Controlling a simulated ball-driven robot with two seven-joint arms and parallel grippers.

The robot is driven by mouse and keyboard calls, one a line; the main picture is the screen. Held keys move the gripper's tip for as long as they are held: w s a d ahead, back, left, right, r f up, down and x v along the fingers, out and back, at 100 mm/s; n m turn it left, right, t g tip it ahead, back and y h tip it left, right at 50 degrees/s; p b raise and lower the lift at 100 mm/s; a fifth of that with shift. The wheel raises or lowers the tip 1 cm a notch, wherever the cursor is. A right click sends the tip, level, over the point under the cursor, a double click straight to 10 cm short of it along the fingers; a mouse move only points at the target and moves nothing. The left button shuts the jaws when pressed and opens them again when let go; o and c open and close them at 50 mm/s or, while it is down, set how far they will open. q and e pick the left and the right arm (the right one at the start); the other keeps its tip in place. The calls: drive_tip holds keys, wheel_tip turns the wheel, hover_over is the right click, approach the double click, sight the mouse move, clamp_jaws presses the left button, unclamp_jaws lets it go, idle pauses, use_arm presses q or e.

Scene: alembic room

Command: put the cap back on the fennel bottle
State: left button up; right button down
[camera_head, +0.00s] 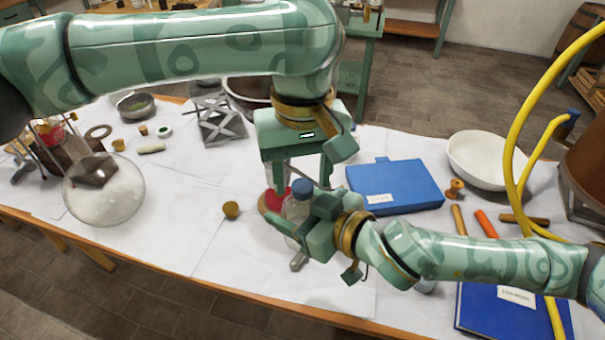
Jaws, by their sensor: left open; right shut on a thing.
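A clear bottle (294,209) stands upright over the white-covered table with a blue cap (302,188) at its top. I cannot read a label on it, and whether the cap is fully seated is too small to tell. My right gripper (299,222) comes from the right and is shut on the bottle's body, hiding its lower part. My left gripper (301,178) points down from above, open, with its fingers apart on either side of the cap region. I cannot tell whether they touch the cap.
A red object (277,200) stands close behind the bottle. A cork stopper (231,209) lies to the left. A blue case (396,186) and a white bowl (478,160) are to the right. A round glass flask (104,190) stands far left. The table's left-front area is clear.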

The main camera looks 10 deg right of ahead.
use_arm(q)
drive_tip(key=shift+r, duration=1.9)
drive_tip(key=shift+c, duration=0.3)
wheel_tip(320, 180, up, 3)
drive_tip(key=n, duration=0.2)
drive_tip(key=shift+n, duration=0.4)
drive_tip(key=shift+s+r, duration=0.15)
drive_tip(key=shift+r, duration=0.1)
drive_tip(key=shift+f, duration=4.05)
